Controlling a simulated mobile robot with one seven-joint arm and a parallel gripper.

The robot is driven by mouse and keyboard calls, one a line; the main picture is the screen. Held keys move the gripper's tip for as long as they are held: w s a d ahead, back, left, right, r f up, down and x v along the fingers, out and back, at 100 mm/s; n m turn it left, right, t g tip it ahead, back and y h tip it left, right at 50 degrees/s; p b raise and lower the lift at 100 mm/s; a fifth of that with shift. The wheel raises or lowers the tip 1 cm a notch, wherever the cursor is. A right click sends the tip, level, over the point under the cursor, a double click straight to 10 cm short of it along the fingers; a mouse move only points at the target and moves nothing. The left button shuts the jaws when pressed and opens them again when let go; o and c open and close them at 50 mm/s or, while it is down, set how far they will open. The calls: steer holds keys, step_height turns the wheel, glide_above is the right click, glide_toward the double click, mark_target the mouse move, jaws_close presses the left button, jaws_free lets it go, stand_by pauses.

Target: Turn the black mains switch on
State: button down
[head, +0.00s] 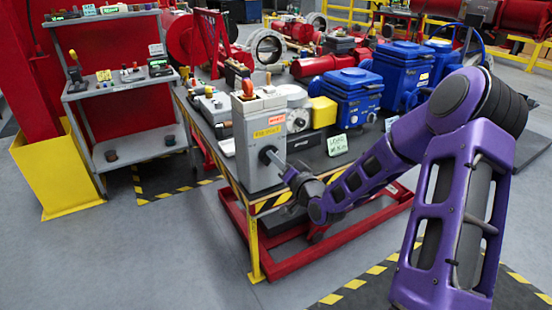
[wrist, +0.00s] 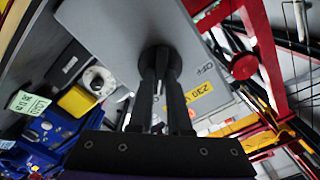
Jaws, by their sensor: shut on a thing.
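The mains switch box is a grey upright box (head: 248,150) at the table's near corner in the head view, with a yellow label reading 230 V. Its face fills the upper middle of the wrist view (wrist: 110,25). The black mains switch (wrist: 160,54) is a round knob on that face, with OFF lettering to its right. My gripper (wrist: 161,80) has its two dark fingers shut on the knob, one on each side. In the head view my gripper (head: 284,166) reaches the box face from the right; it hides part of the knob. The knob's exact angle is hard to tell.
A yellow box (head: 322,112), a white dial unit (head: 297,119) and blue actuators (head: 352,92) stand behind the switch box on the table. A small green-white sign (head: 337,145) stands to the right. A grey shelf (head: 147,146) is at left, with open floor between.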

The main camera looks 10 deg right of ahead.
stand_by(0.3)
steer(key=c, duration=0.9)
jaws_free()
steer(key=shift+o, duration=0.2)
